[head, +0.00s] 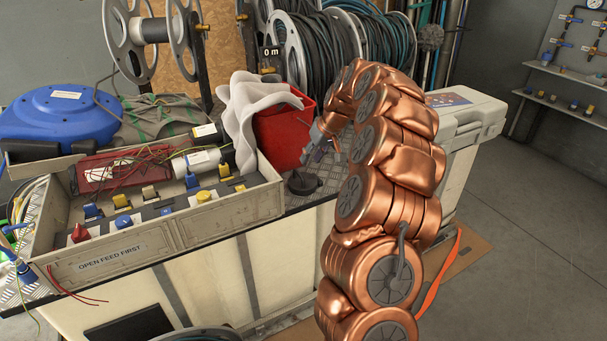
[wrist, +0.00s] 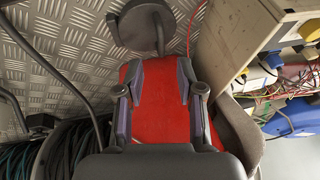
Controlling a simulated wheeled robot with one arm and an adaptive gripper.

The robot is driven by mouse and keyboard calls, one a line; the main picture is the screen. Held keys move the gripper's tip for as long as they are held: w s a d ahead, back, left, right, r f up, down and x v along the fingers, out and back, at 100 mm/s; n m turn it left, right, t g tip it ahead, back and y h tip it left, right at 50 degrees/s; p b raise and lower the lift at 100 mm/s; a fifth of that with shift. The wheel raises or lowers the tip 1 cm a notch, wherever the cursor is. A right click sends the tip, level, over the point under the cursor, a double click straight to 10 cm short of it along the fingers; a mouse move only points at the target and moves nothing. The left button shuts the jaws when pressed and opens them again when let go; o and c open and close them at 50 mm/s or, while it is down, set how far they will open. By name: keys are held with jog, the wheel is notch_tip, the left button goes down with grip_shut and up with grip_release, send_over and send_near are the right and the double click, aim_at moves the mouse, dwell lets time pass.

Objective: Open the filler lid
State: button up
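The filler lid appears to be the dark round cap (head: 303,183) on the metal deck, just right of the beige control box. It looks down and flat. In the wrist view a dark disc with an upright bar (wrist: 150,28) shows at the top, ahead of the fingers, and seems to be this lid. My gripper (head: 322,150) is above and slightly right of the lid in the head view, apart from it. In the wrist view its two fingers (wrist: 157,95) are spread with nothing held between them. My arm hides part of the deck at right.
A red bin (head: 280,137) with a grey cloth (head: 243,115) over it stands close behind the lid; its red surface shows behind my fingers. A control box (head: 225,212) with coloured knobs is left. Hose reels (head: 315,50) stand behind.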

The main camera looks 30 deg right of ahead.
jog(key=x, duration=0.7)
jog(key=shift+w+f, duration=0.15)
jog(key=shift+f, duration=0.1)
grip_shut()
dwell(0.5)
